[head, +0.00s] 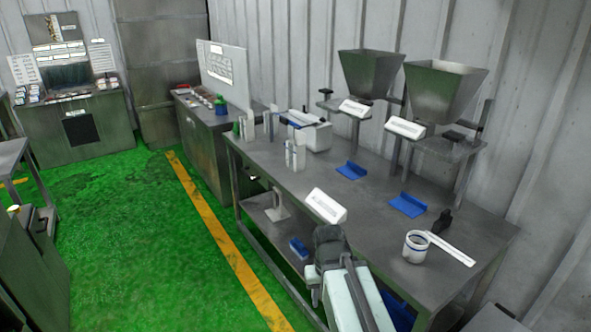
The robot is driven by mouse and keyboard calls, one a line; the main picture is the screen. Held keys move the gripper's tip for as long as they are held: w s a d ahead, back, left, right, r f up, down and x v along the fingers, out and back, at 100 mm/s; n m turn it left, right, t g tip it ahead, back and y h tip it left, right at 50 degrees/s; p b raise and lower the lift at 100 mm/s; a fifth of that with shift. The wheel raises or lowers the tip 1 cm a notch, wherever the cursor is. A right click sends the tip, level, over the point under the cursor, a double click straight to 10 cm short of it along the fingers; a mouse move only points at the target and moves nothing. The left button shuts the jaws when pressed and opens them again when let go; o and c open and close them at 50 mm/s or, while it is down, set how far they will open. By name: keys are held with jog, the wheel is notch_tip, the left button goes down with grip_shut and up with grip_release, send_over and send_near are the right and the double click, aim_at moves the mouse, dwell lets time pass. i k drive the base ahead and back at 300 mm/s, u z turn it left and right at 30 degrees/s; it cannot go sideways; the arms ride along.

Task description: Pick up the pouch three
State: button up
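No item can be read as pouch three, and I cannot tell which object it is. Small upright white pieces stand near the far end of the steel table (385,200): a pair (295,156) at its front edge and others (248,127) farther left. I cannot tell whether they are pouches or holders. My arm rises from the bottom centre in front of the table's front edge, with a dark joint at its upper end. No gripper fingers can be made out, so whether it is open or shut is hidden.
Two steel hoppers (371,72) (442,90) stand at the table's back. Blue trays (351,171) (408,205), a white wedge-shaped label block (326,206) and a white cup (416,246) are on the table. Green floor (140,240) is clear on the left.

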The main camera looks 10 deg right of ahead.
aim_at(296, 151)
jog(key=k, duration=1.1)
jog(key=u, duration=0.6)
jog(key=i, duration=1.2)
jog(key=u, duration=1.1)
jog(key=i, duration=2.2)
jog(key=z, duration=0.75)
jog(key=i, duration=1.55)
jog(key=z, duration=1.1)
jog(key=i, duration=0.45)
jog(key=u, duration=0.25)
jog(key=k, duration=0.2)
jog(key=z, duration=1.05)
jog(key=i, duration=0.15)
jog(key=u, duration=0.75)
